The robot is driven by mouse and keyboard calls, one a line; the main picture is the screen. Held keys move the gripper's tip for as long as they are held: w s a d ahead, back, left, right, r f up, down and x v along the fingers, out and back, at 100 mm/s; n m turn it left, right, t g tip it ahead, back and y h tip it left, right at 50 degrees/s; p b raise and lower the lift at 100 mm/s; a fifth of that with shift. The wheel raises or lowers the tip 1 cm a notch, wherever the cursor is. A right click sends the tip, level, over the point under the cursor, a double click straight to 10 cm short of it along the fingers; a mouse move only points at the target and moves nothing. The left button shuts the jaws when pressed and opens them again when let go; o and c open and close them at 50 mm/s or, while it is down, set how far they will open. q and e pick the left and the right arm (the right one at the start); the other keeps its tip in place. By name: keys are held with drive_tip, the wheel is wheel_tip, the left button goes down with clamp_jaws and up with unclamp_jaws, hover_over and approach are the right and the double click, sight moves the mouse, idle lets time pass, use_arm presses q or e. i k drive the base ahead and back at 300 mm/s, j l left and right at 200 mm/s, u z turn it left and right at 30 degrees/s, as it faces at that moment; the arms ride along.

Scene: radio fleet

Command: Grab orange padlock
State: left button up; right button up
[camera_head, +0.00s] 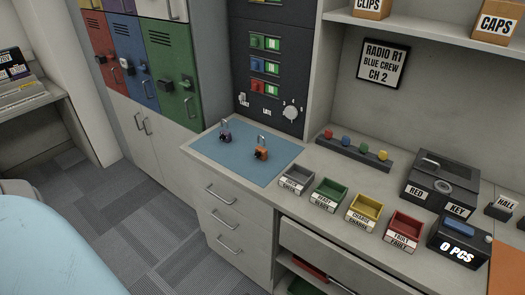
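The orange padlock (261,153) stands upright on the blue mat (237,172) at the left end of the counter, its shackle pointing up. A dark purple padlock (226,136) stands on the same mat, a little to the left and farther back, apart from the orange one. Neither of my grippers shows in this view.
Grey, green, yellow and red bins (365,207) stand right of the mat. Behind are a rack with coloured knobs (353,150) and a dark control panel (270,65). Drawers (222,195) are below. Coloured lockers (173,72) stand left; carpeted floor (120,220) is open.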

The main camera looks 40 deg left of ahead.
sight(264, 152)
drive_tip(key=i+u, duration=0.1)
drive_tip(key=u, duration=1.75)
